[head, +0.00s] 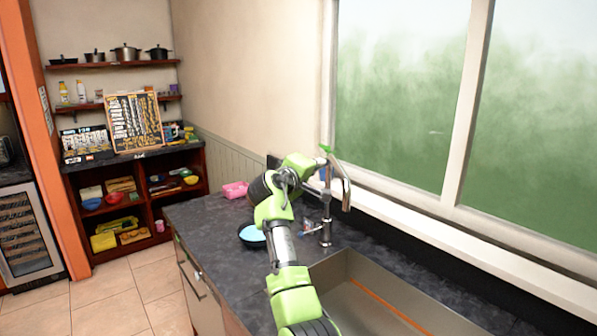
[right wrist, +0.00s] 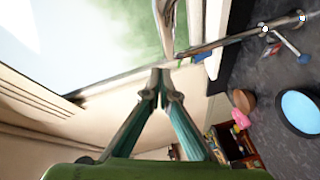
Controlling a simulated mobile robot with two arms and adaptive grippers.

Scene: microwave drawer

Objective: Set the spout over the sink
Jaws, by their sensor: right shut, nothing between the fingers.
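The metal faucet (head: 326,215) stands on the dark counter behind the sink (head: 350,270). Its spout (head: 345,188) slants from the top of the post down to the right and ends in a downward tip near the window side. My right gripper (head: 323,160) is at the top of the faucet, beside the spout. In the right wrist view its fingers (right wrist: 160,75) are shut with nothing between them, their tips close to the spout (right wrist: 166,25); contact cannot be told. The faucet post (right wrist: 235,38) runs off to the right there. My left gripper is out of view.
A dark bowl with a light blue inside (head: 252,234) and a pink container (head: 235,190) sit on the counter left of the faucet. The window (head: 400,100) and its sill are close behind and right. The sink has an orange strip (head: 390,305).

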